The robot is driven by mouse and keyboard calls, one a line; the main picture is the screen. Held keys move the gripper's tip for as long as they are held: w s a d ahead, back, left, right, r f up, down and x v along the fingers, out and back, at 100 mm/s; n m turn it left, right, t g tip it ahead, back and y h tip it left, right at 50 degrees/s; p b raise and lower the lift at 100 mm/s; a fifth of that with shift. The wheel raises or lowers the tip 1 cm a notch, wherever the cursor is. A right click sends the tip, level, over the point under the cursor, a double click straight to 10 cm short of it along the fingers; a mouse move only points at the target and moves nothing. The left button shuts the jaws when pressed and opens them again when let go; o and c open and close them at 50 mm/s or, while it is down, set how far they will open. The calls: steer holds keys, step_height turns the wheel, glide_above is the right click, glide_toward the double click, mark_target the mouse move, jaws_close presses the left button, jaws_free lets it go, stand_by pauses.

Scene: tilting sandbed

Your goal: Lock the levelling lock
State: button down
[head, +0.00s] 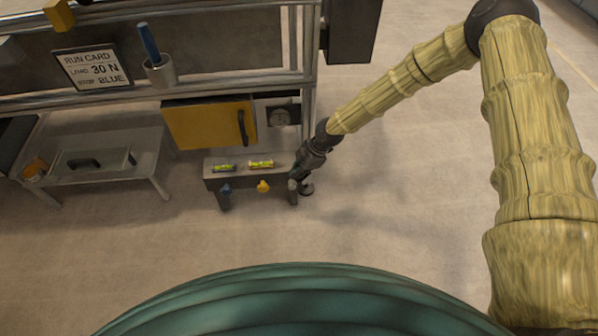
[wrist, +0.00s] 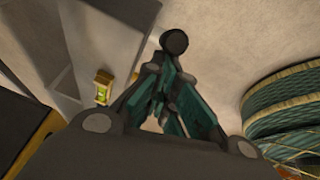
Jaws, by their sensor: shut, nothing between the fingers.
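A low grey bench (head: 225,182) carries two small spirit levels, a green one (head: 224,168) and a yellow-green one (head: 261,164). My gripper (head: 298,174) is beside that end, close to the knob. In the wrist view my shut, empty fingers (wrist: 166,72) point at a black ball (wrist: 174,41) just beyond the tips; contact cannot be told. One level (wrist: 103,87) shows at left.
A metal frame post (head: 308,100) rises behind my gripper. A low side table (head: 90,148) stands left. Floor right of the bench is clear.

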steer(key=shift+d+f+y+b, duration=0.3)
steer(key=shift+d+y+b, duration=0.3)
steer(key=shift+y, duration=0.05)
steer(key=shift+d+f+y+b, duration=0.25)
steer(key=shift+d+y+b, duration=0.3)
steer(key=shift+y, duration=0.1)
steer(key=shift+d, duration=0.1)
steer(key=shift+d+f+b, duration=0.1)
steer(key=shift+b, duration=0.25)
steer(key=shift+d+f+b, duration=0.45)
steer(key=shift+d+b, duration=0.2)
steer(key=shift+b, duration=0.05)
steer(key=shift+d+f+b, duration=0.45)
steer(key=shift+d+b, duration=0.15)
steer(key=shift+b, duration=0.05)
steer(key=shift+d+f, duration=0.1)
steer(key=shift+d, duration=0.15)
steer(key=p+v, duration=0.4)
steer(key=v, duration=0.7)
steer(key=shift+s+r, duration=0.25)
steer(key=shift+r, duration=0.25)
